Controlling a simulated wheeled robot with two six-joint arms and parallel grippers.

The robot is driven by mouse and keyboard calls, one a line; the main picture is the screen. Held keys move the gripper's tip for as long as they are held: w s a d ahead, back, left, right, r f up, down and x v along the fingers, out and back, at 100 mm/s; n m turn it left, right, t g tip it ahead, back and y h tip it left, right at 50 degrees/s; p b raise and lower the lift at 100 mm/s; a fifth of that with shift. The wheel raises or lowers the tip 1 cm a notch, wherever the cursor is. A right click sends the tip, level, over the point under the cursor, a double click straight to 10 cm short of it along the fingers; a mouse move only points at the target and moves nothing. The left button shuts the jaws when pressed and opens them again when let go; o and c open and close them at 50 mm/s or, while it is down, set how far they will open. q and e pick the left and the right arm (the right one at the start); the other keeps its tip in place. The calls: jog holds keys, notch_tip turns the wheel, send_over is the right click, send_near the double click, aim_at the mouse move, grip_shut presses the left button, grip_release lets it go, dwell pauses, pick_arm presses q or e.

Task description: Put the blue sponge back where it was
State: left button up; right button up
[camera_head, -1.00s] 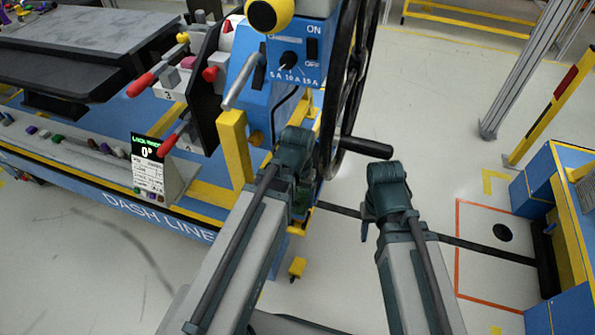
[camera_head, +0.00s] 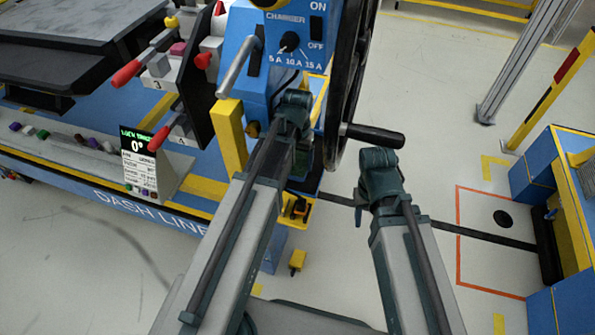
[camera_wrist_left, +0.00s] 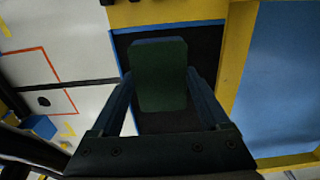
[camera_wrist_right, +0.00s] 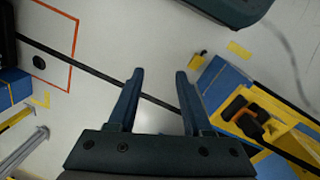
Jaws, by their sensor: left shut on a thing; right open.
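A block-shaped sponge (camera_wrist_left: 160,75), dark green with a bluish upper edge in this light, is between the fingers of my left gripper (camera_wrist_left: 158,92) in the left wrist view. The gripper is shut on it, above a dark blue-edged recess (camera_wrist_left: 203,42) beside a yellow frame. I cannot tell whether the sponge touches the surface below. In the head view my left wrist (camera_head: 295,105) is in front of the blue charger post, and its fingertips are hidden. My right gripper (camera_wrist_right: 158,75) is open and empty over the floor; its wrist (camera_head: 380,175) is right of the post.
A black handwheel (camera_head: 345,70) with a protruding crank handle (camera_head: 375,135) stands close to both wrists. The blue charger box (camera_head: 290,45), yellow post (camera_head: 229,135) and red-tipped levers (camera_head: 127,73) are to the left. Open floor lies right, before a blue-yellow cabinet (camera_head: 540,165).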

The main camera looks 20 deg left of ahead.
aim_at(298, 164)
pick_arm(q)
notch_tip(298, 164, down, 5)
jog(key=b, duration=0.4)
jog(key=shift+r, duration=0.3)
jog(key=o, duration=1)
jog(key=shift+o, duration=0.2)
notch_tip(298, 164, up, 8)
jog(key=p, duration=0.7)
jog(key=shift+f, duration=0.2)
jog(key=shift+s+f, duration=0.1)
